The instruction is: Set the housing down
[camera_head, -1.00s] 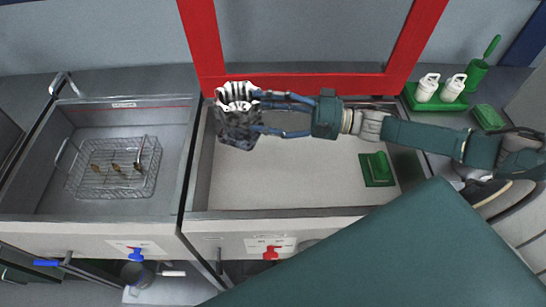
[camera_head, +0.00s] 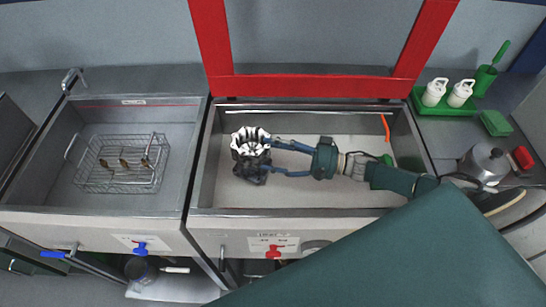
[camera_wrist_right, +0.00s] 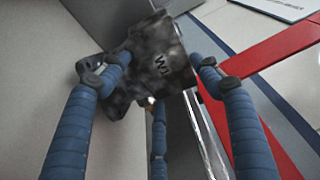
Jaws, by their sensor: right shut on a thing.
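The housing (camera_head: 251,152) is a dark, mottled block with a bright, fluted metal top in the head view. It is inside the right basin (camera_head: 330,202), toward its left side. My right gripper (camera_head: 268,158) reaches in from the right with its blue fingers shut on the housing. My left gripper is not in view.
The left basin holds a wire basket (camera_head: 122,163) with several small parts. A red frame (camera_head: 320,88) stands behind the right basin. Two white bottles (camera_head: 447,93) stand on a green tray at the right, near a metal pot (camera_head: 486,162). The basin's middle floor is partly clear.

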